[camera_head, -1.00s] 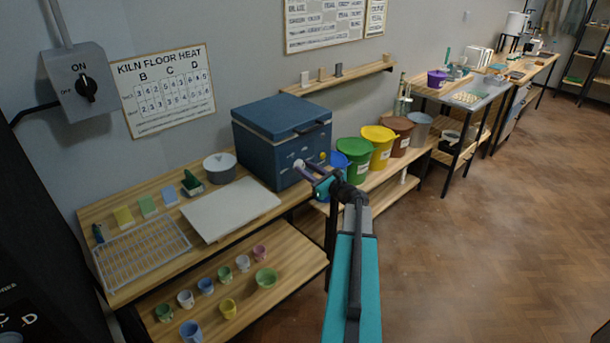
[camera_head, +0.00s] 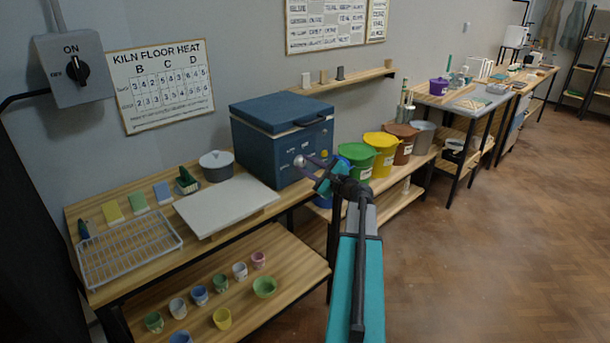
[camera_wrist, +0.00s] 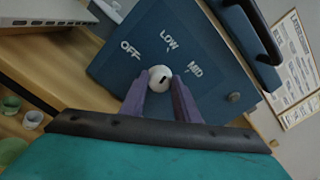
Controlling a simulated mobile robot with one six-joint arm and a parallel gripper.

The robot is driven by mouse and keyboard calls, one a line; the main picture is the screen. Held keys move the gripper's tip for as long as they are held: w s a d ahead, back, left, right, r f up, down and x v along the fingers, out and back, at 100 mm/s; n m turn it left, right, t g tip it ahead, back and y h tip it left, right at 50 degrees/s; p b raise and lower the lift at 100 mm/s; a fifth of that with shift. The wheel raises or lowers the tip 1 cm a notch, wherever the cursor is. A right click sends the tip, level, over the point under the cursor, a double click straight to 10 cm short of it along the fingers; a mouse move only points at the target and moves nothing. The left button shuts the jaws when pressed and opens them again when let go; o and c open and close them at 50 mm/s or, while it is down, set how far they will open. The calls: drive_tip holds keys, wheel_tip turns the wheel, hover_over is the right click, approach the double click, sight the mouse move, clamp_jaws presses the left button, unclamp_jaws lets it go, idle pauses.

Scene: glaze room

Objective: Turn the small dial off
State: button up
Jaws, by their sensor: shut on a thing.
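The small dial (camera_wrist: 160,75) is a pale round knob with a dark mark on the front of a blue kiln box (camera_wrist: 120,72). White labels OFF, LOW and MID stand around it in the wrist view. I cannot tell surely which label the mark points to. My gripper (camera_wrist: 161,84) has its two purple fingers on either side of the dial, shut on it. In the head view my gripper (camera_head: 308,163) reaches the front of the blue box (camera_head: 262,145); the fingers largely hide the dial there.
A small round fitting (camera_wrist: 233,97) sits beside the dial on the same face. A white board (camera_head: 225,202) and a wire rack (camera_head: 130,248) lie on the bench to the left. Coloured buckets (camera_head: 383,150) stand right of the box. The floor at right is clear.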

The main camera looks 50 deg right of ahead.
drive_tip(key=shift+w+f+n+b, duration=0.15)
drive_tip(key=shift+n+b, duration=2.15)
drive_tip(key=shift+b, duration=1.35)
drive_tip(key=n+b, duration=0.3)
drive_tip(key=b, duration=0.2)
drive_tip(key=shift+n+b, duration=0.3)
drive_tip(key=n+b, duration=0.5)
drive_tip(key=b, duration=0.3)
drive_tip(key=shift+n, duration=0.4)
drive_tip(key=n+b, duration=0.2)
drive_tip(key=b, duration=0.1)
drive_tip(key=shift+n, duration=0.3)
drive_tip(key=o, duration=1)
drive_tip(key=shift+o, duration=0.2)
